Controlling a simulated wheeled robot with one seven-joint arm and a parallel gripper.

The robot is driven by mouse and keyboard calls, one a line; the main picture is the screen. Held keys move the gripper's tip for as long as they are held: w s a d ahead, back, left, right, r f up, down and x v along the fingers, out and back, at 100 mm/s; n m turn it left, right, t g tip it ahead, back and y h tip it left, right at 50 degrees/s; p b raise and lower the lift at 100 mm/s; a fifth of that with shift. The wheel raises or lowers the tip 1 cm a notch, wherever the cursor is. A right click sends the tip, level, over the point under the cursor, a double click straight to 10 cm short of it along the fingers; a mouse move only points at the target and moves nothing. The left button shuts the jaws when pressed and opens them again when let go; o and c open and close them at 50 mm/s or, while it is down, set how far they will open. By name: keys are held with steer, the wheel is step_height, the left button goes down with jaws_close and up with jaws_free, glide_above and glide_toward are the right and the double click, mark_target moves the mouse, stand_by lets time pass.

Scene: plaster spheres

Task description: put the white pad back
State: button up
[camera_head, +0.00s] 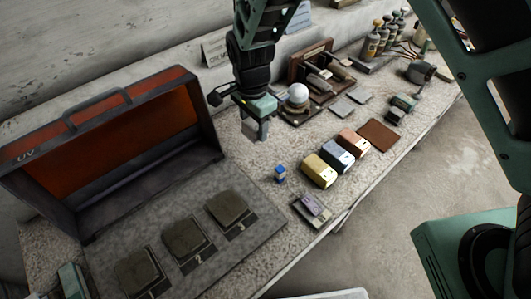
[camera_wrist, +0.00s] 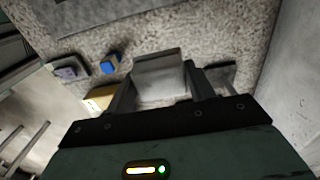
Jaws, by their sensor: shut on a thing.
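My gripper (camera_head: 258,129) hangs over the bench, right of the open case. In the wrist view my gripper (camera_wrist: 160,84) has a flat, pale grey pad (camera_wrist: 158,64) between its fingers; this looks like the white pad. In the head view the pad (camera_head: 249,129) shows as a small grey piece at the fingertips. It appears to be above the bench top, but the exact gap cannot be told.
The open case (camera_head: 72,122) stands left, with a board (camera_head: 270,218) of numbered dark pads before it. A small blue block (camera_head: 280,173), a yellow block (camera_head: 319,171), blue-grey and copper blocks, and a brown mat (camera_head: 379,135) lie along the front. Speckled bench is clear below my gripper.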

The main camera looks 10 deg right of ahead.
mark_target(256, 156)
steer(key=shift+w+d+f, duration=0.1)
steer(key=shift+f, duration=0.35)
step_height(256, 156, down, 9)
steer(key=p, duration=0.2)
steer(key=shift+p, duration=0.3)
steer(key=shift+f, duration=0.1)
steer(key=shift+f, duration=0.1)
steer(key=o, duration=1)
